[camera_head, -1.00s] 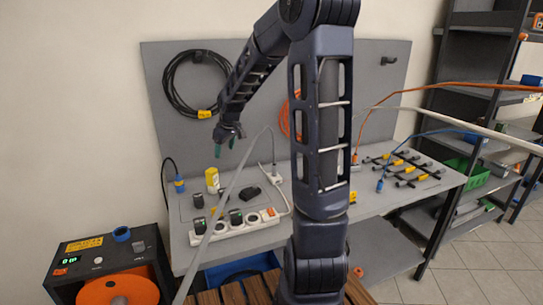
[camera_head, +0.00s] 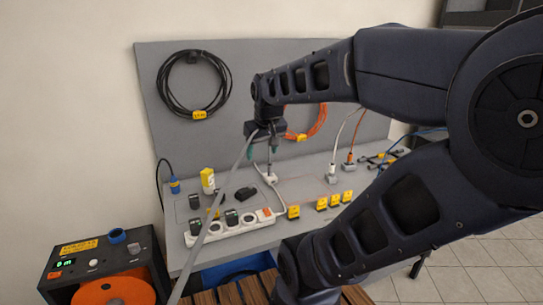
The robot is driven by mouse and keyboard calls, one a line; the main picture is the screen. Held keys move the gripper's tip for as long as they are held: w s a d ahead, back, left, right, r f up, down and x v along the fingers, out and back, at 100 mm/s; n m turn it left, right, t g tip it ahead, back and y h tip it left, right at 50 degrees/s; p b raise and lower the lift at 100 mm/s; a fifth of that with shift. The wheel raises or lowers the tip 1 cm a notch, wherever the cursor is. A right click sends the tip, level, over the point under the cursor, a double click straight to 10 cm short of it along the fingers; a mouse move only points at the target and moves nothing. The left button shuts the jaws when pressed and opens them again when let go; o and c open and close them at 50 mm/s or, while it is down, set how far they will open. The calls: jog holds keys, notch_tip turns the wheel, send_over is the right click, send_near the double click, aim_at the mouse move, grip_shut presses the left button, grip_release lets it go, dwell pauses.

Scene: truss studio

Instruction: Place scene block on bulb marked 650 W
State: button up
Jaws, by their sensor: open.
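My gripper (camera_head: 262,152) is open and empty, with its fingers pointing down above the back of the grey workbench (camera_head: 225,252). I cannot surely tell which thing is the scene block, and I cannot read a 650 W mark on anything. A white and yellow upright object (camera_head: 207,180) stands at the bench's left, left of my gripper. Small yellow-labelled pieces (camera_head: 293,212) lie in a row right of the power strip; their labels are too small to read. My arm hides much of the bench's right side.
A white power strip (camera_head: 258,218) with black plugs lies along the front edge, and a pale cable rises across the view near my gripper. A black adapter (camera_head: 247,193) lies behind it. Coiled black cable (camera_head: 191,85) hangs on the backboard. An orange cable reel (camera_head: 115,292) stands at lower left.

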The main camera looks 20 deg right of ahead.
jog(key=shift+m, duration=0.5)
jog(key=shift+s+d+f, duration=0.1)
jog(key=shift+s+d, duration=0.1)
jog(key=shift+s, duration=0.5)
jog(key=shift+s+d+f, duration=0.1)
jog(key=shift+s+d, duration=0.05)
jog(key=shift+s, duration=0.55)
jog(key=shift+s+d, duration=0.2)
jog(key=shift+s, duration=0.5)
